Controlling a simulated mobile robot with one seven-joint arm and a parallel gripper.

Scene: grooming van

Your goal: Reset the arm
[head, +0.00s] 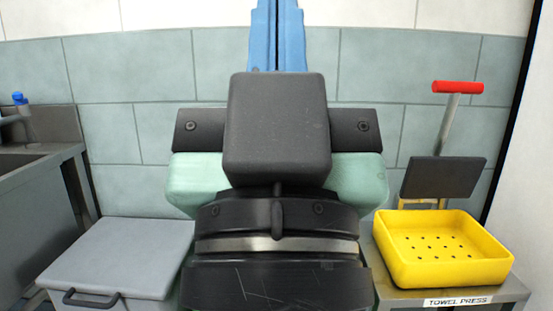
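My own arm fills the middle of the head view, with dark blocks, mint-green sides and a pale metal band. A blue upright part rises behind the dark block and runs out of the top of the picture; I cannot tell whether it belongs to my arm. I cannot make out my gripper or its fingertips, so whether it is open or holds anything does not show.
At right, a yellow perforated tray (399,262) sits on a metal stand labelled towel press (512,288), below a dark plate (443,177) and red-handled lever (458,87). At left are a grey lidded box (125,250) and a metal sink (52,195). A tiled wall (105,120) closes the back.

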